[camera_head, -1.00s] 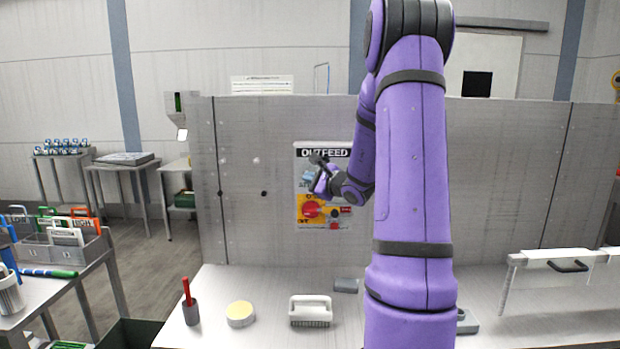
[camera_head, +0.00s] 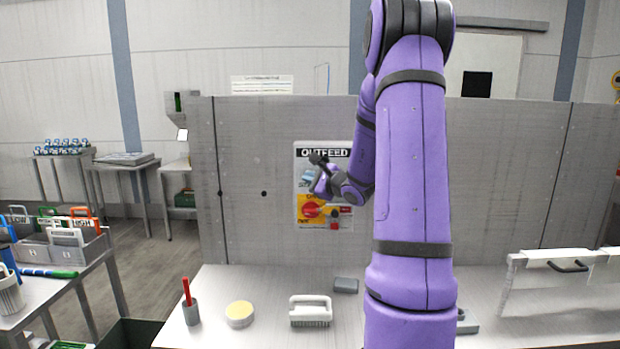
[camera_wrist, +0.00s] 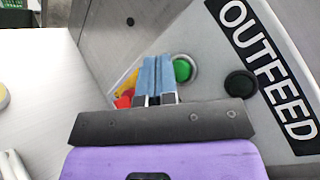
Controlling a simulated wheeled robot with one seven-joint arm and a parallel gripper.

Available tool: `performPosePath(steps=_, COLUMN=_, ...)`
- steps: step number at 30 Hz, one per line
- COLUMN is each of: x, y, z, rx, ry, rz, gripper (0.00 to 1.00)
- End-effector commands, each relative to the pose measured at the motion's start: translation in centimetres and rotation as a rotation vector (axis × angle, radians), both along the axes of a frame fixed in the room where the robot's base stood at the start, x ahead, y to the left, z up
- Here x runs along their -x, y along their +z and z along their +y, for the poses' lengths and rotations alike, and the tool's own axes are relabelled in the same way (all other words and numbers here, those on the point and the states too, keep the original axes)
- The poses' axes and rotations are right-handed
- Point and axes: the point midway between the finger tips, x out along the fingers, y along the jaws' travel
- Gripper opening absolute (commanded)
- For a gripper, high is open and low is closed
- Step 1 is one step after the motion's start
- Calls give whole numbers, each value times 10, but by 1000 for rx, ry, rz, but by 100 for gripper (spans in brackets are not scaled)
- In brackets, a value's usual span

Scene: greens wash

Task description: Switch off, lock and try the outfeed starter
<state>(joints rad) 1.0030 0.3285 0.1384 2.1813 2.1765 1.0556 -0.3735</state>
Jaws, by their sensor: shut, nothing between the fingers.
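The outfeed starter is a light grey panel on the upright wall, with a black OUTFEED label (camera_head: 322,152). Low on it, a red rotary handle (camera_head: 312,210) sits on a yellow plate (camera_head: 341,212); whether it is at on or off is not clear. My gripper (camera_head: 307,178) is in front of the panel, above the red handle. In the wrist view, the blue fingers of my gripper (camera_wrist: 157,60) are together and empty. A green button (camera_wrist: 182,69) is just right of them, and a black button (camera_wrist: 240,84) is further right. The fingers partly hide the handle and plate.
At left, a grey caddy (camera_head: 70,258) holds several colored-handled items. My arm hides the wall's middle.

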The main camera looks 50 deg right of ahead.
Motion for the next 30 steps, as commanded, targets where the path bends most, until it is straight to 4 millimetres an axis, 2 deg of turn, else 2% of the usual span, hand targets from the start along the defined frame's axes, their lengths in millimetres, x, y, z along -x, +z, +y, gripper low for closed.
performPosePath(steps=30, x=-6, y=0, z=-6, rx=0, ry=1, rz=1, gripper=0)
